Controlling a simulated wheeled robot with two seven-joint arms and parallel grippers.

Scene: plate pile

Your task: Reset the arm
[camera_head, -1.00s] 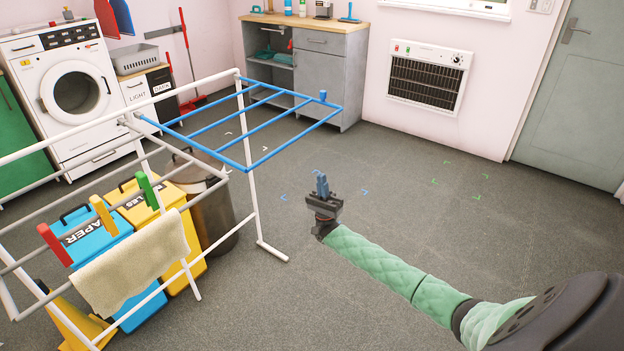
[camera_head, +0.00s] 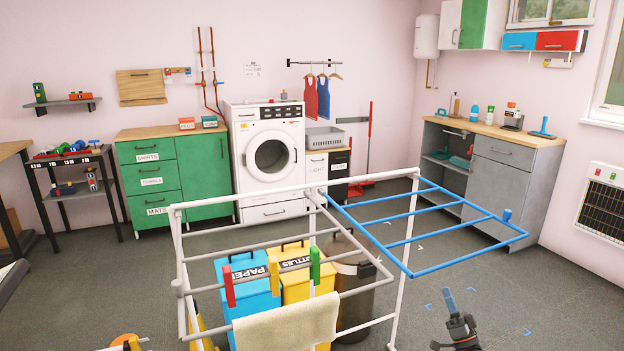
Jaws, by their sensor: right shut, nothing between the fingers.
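My right gripper (camera_head: 449,302) is at the bottom of the head view, right of centre. Its narrow blue fingers point up and are together, with nothing seen between them. It is apart from the drying rack in the picture, below the rack's blue wing (camera_head: 462,227). Only the dark wrist end of the arm shows; the rest is below the frame. My left gripper is not clearly seen.
The white rack (camera_head: 396,290) holds a cream towel (camera_head: 287,327) and red, yellow and green pegs. A blue peg (camera_head: 507,215) is on its wing. Bins stand behind it. Floor (camera_head: 560,300) is clear on the right.

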